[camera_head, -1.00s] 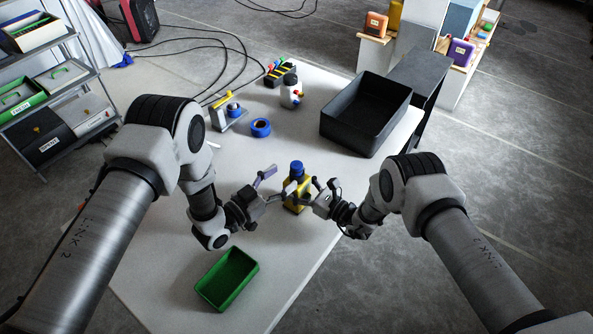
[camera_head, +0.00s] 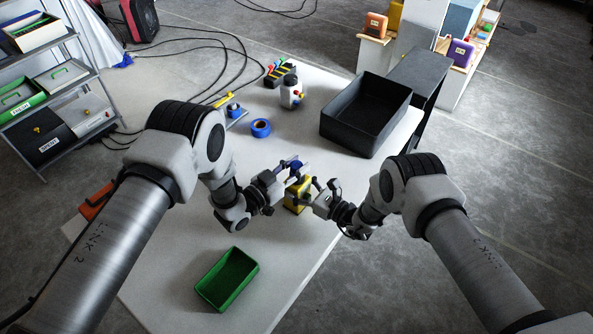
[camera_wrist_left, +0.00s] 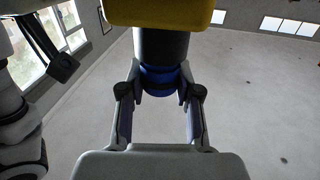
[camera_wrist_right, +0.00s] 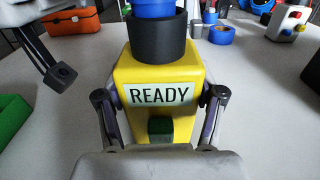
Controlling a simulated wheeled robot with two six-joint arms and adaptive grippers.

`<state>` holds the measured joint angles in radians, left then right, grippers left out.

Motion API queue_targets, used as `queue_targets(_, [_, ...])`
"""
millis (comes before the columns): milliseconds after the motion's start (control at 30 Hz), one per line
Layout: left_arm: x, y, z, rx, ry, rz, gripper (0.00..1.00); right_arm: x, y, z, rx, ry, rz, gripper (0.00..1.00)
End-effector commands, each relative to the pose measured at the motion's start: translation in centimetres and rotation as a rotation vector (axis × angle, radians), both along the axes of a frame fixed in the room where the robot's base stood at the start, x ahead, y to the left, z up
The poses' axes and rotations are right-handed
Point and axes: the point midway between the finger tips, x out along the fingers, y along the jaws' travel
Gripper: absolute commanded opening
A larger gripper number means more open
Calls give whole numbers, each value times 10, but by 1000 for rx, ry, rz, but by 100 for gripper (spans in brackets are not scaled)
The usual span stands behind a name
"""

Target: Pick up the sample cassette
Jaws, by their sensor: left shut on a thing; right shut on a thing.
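The head view partly hides this part behind the left fingers. I cannot tell for certain which part is the sample cassette.
A green tray (camera_head: 211,291) lies on the near table. A black bin (camera_head: 341,131) stands at the far right, a blue tape roll (camera_head: 260,128) and a white device (camera_head: 291,92) farther back. An orange case (camera_head: 95,200) sits at the left edge. The table between tray and housing is clear.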

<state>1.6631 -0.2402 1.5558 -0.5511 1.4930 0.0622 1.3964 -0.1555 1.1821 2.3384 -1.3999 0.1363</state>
Motion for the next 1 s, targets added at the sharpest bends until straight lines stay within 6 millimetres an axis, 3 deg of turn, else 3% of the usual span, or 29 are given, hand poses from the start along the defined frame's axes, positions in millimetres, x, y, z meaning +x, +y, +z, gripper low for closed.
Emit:
queue_targets(233, [1, 0, 12, -1, -2, -1, 9, 0, 0, 0, 0, 0, 1, 28])
queue_targets(600, [0, 0, 92, 1, -2, -1, 9, 0, 0, 0, 0, 0, 1, 28])
queue_targets(900, [0, 0, 100, 0, 0, 0, 9, 0, 0, 0, 0, 0, 1, 28])
queue_targets(933, [0, 0, 100, 0, 0, 0, 9, 0, 0, 0, 0, 0, 1, 72])
queue_targets(1000, [0, 0, 100, 0, 0, 0, 9, 0, 0, 0, 0, 0, 0, 96])
